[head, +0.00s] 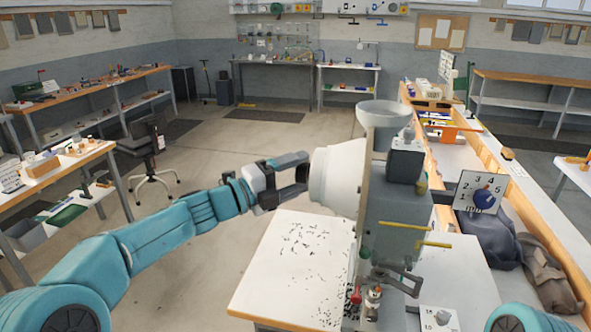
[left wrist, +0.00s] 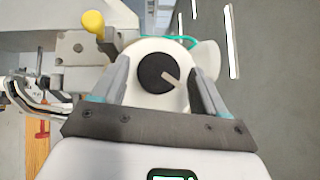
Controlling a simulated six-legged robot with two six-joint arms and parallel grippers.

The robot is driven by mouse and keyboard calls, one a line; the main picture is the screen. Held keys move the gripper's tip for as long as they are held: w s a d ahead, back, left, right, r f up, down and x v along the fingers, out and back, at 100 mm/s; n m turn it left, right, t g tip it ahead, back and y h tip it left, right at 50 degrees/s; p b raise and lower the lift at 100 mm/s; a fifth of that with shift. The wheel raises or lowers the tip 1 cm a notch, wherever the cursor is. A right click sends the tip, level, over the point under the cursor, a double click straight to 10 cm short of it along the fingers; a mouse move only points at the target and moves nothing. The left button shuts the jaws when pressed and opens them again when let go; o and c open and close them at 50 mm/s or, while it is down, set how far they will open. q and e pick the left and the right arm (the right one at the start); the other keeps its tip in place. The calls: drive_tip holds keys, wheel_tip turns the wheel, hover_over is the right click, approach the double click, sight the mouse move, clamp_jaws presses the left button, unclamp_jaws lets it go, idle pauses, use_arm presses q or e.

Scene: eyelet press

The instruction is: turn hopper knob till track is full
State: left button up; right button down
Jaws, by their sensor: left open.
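The white round hopper drum (head: 335,178) is on the left side of the grey press (head: 395,215). In the left wrist view, a black round knob (left wrist: 153,73) with a pale pointer bar sits on the white drum face (left wrist: 158,103); the bar points to the lower right. My left gripper (head: 303,175) is open in front of the drum. In the left wrist view its fingers (left wrist: 160,80) stand on either side of the knob, with gaps visible; I cannot tell how deep they reach. The knob is hidden in the head view. I cannot make out the track's filling. My right gripper is not seen.
A white worktop (head: 285,265) strewn with small dark bits lies below my left gripper. A yellow ball handle (left wrist: 93,22) is near the knob.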

use_arm(q)
drive_tip(key=shift+w+f, duration=0.1)
drive_tip(key=shift+w, duration=0.15)
drive_tip(key=shift+s, duration=0.15)
drive_tip(key=c, duration=1)
drive_tip(key=shift+f+m+g+h+b, duration=0.15)
drive_tip(key=shift+m+h+b, duration=1.15)
drive_tip(key=shift+m+b, duration=0.45)
drive_tip(key=shift+f+m+g+h+b, duration=0.1)
drive_tip(key=shift+m+g+h+b, duration=0.05)
drive_tip(key=shift+m+h+b, duration=1.55)
drive_tip(key=shift+c, duration=0.2)
drive_tip(key=o, duration=1)
drive_tip(key=shift+w, duration=0.2)
drive_tip(key=shift+o, duration=0.2)
